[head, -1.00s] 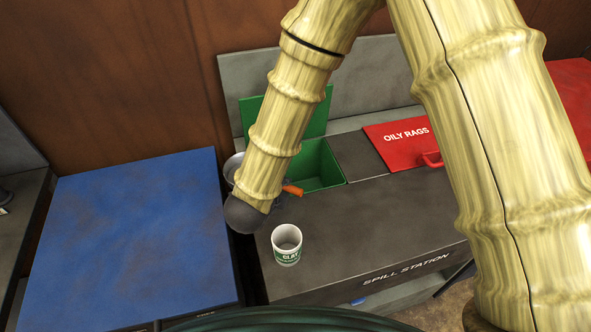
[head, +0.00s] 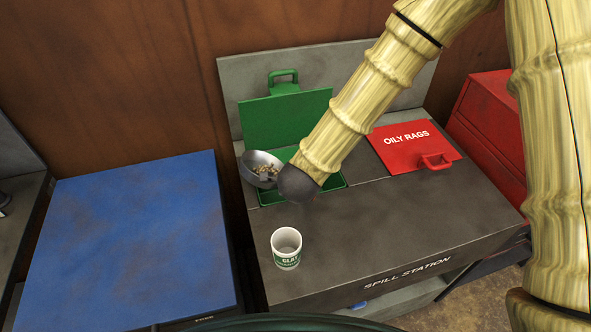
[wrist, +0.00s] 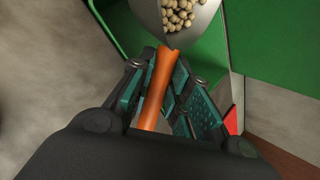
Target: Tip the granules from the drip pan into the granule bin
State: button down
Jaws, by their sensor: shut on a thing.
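The drip pan (head: 257,172) is a grey round metal pan with tan granules (head: 266,170) in it. In the head view it is over the left part of the open green granule bin (head: 272,197), tilted toward the camera. In the wrist view the granules (wrist: 178,13) lie in the pan (wrist: 197,28), near its handle end. My gripper (wrist: 160,85) is shut on the pan's orange handle (wrist: 155,92). In the head view my arm's dark wrist hides the gripper and much of the bin's opening. The bin's green lid (head: 287,117) stands open behind.
A white cup labelled CLAY (head: 286,248) stands on the spill station top (head: 370,235) in front of the bin. A red OILY RAGS lid (head: 410,147) is shut to the right. A blue-topped table (head: 140,235) is clear at left.

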jog(key=shift+w+d+r+g+y, duration=0.2)
jog(key=shift+w+d+g+y, duration=0.25)
jog(key=shift+d, duration=0.15)
dwell(0.3)
jog(key=shift+w+d+r+m+g+y, duration=0.1)
jog(key=shift+w+d+m+g+y, duration=0.1)
jog(key=shift+d+m+g+y, duration=0.3)
dwell(0.6)
jog(key=shift+w+d+r+m+g+y+b, duration=0.2)
jog(key=shift+m+g+y+b, duration=0.3)
jog(key=shift+y, duration=0.65)
jog(key=shift+w+d+r+m+g+y+b, duration=0.1)
jog(key=shift+w+m+g+y, duration=0.1)
jog(key=shift+g+y, duration=0.7)
dwell(1.4)
jog(key=shift+w+d+m+y+b, duration=0.35)
jog(key=shift+d+y+b, duration=0.15)
jog(key=shift+d+y, duration=0.25)
dwell(0.3)
jog(key=shift+w+m+g+y+p, duration=0.1)
jog(key=shift+m+g+y+p, duration=0.2)
jog(key=shift+y, duration=0.45)
dwell(0.8)
